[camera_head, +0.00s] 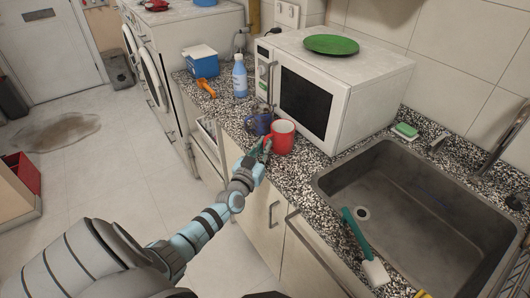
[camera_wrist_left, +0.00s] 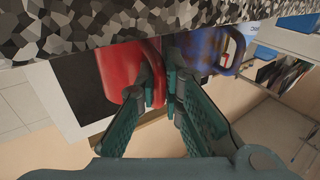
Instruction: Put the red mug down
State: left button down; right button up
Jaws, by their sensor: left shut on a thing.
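The red mug (camera_head: 282,138) is upright at the front of the speckled counter (camera_head: 300,168), before the microwave. I cannot tell whether its base touches the counter. My left gripper (camera_head: 261,150) is shut on the mug's handle, reaching in from the front left. In the left wrist view the red mug (camera_wrist_left: 122,70) is seen upside down, with the gripper fingers (camera_wrist_left: 162,78) at its handle. A blue mug (camera_head: 256,124) stands just left of the red mug; it also shows in the wrist view (camera_wrist_left: 205,50). My right gripper is not in view.
A white microwave (camera_head: 345,75) with a green plate (camera_head: 331,44) on top stands behind. The sink (camera_head: 430,205) with a green-handled tool (camera_head: 356,235) is to the right. A spray bottle (camera_head: 240,78) and blue box (camera_head: 203,66) stand at the left.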

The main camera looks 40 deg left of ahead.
pick_arm(q)
jog(key=c, duration=2.1)
grip_release()
jog(key=shift+c, duration=0.2)
jog(key=o, duration=0.4)
jog(key=shift+r, duration=0.15)
